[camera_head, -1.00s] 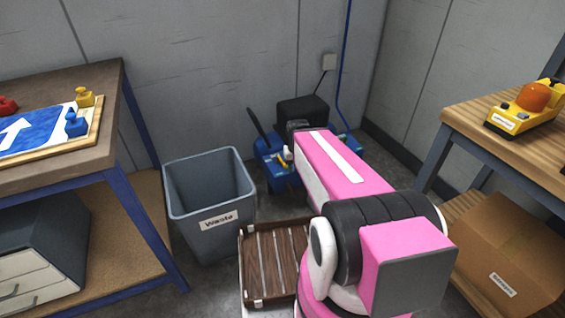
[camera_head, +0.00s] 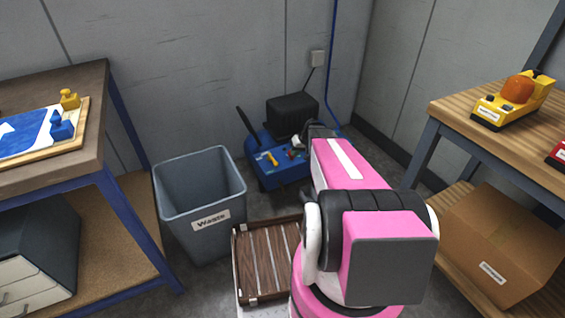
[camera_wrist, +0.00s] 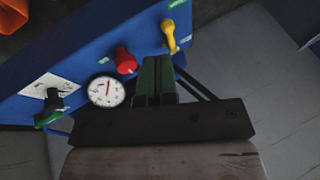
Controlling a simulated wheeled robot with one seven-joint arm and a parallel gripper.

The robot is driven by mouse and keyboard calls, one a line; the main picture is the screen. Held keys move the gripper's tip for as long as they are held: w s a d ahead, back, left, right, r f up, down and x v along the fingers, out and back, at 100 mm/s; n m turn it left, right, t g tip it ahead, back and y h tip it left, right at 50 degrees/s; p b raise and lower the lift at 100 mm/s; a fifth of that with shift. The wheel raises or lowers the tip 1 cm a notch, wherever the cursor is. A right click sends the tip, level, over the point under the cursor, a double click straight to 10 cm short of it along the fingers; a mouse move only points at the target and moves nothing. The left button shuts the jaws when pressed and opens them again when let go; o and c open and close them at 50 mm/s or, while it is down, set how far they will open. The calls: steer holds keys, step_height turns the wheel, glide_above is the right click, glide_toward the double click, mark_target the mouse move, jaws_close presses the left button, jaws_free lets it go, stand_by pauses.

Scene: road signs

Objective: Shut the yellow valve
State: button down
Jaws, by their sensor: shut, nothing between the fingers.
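The yellow valve (camera_wrist: 170,36) has a lever-like handle and sits on a blue panel (camera_wrist: 78,38) in the wrist view. It also shows on the blue unit in the head view (camera_head: 272,159). My gripper (camera_wrist: 157,62) is shut and empty, its green fingers together. In the wrist view the fingertips appear just below the yellow valve, between it and the red valve (camera_wrist: 125,61); I cannot tell whether they touch anything. In the head view my arm hides part of the unit's right side.
A grey waste bin (camera_head: 200,200) stands left of the blue unit. Worktables flank the space: the left one (camera_head: 70,175) bears a sign board, the right one (camera_head: 455,118) a yellow beacon (camera_head: 515,101). A cardboard box (camera_head: 490,250) sits under the right table. A wall is behind.

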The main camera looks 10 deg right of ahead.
mark_target(273, 159)
steer(key=w+d+f+t, duration=0.1)
steer(key=w+d+f, duration=0.2)
steer(key=w+d, duration=0.1)
steer(key=shift+w+y, duration=0.25)
steer(key=shift+y, duration=0.15)
steer(key=shift+a, duration=0.1)
steer(key=x, duration=1)
steer(key=shift+w, duration=0.1)
steer(key=shift+s+a+f, duration=0.1)
steer(key=shift+a, duration=0.45)
steer(key=shift+s+a+f, duration=0.1)
steer(key=shift+a+f, duration=0.05)
steer(key=shift+a, duration=0.4)
steer(key=shift+a+f, duration=0.15)
steer(key=shift+a, duration=0.65)
steer(key=shift+a, duration=0.1)
